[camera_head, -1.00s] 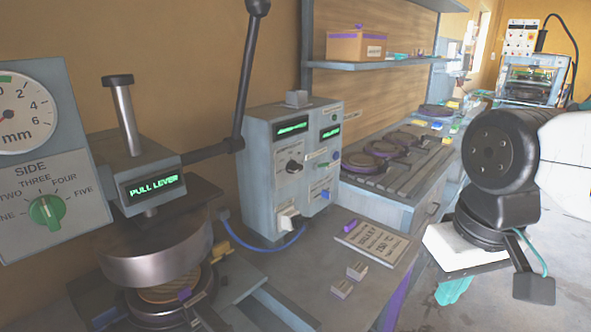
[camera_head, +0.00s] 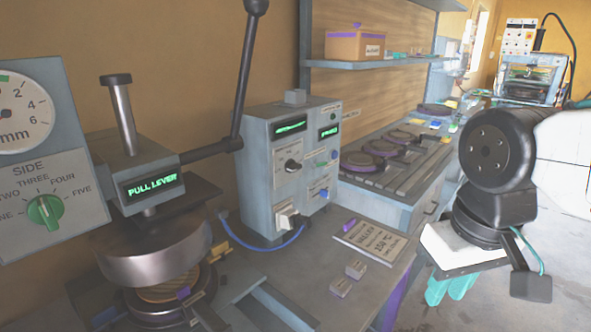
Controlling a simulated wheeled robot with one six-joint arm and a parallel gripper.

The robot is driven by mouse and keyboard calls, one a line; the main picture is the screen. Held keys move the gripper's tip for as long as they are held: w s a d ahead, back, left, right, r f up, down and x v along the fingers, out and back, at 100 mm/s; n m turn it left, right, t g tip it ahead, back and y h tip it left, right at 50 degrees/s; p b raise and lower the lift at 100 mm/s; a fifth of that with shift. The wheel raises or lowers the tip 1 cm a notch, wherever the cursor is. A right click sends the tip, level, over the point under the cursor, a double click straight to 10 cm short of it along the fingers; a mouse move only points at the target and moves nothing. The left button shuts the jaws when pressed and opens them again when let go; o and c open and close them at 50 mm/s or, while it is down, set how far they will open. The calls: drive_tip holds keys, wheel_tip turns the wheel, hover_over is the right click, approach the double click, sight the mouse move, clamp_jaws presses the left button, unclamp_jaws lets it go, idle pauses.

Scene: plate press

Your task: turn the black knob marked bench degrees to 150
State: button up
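A grey control box (camera_head: 262,180) stands on the bench in the middle of the view. A black knob (camera_head: 292,165) sits on a pale label panel on its front; the small print and scale around it are too small to read. Green displays (camera_head: 291,126) glow above, their digits unreadable. My gripper (camera_head: 449,288) is at the right, low and well apart from the box. Its two teal fingers point down, empty, with a narrow gap between them.
A press with a lever and a "PULL LEVER" display (camera_head: 153,186) stands at left, beside a green SIDE knob (camera_head: 44,211). A card (camera_head: 375,241) reading 150 and small blocks (camera_head: 355,268) lie on the bench. A hotplate row (camera_head: 385,155) stands behind; a shelf (camera_head: 390,62) hangs above.

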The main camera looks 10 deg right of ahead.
drive_tip(key=shift+o, duration=0.3)
drive_tip(key=shift+w+f, duration=0.15)
drive_tip(key=shift+f, duration=0.2)
drive_tip(key=n+t+y, duration=0.5)
drive_tip(key=n+t, duration=1.1)
drive_tip(key=n, duration=0.5)
approach(297, 169)
drive_tip(key=x, duration=0.8)
drive_tip(key=shift+w+a, duration=0.15)
drive_tip(key=shift+w, duration=0.1)
clamp_jaws()
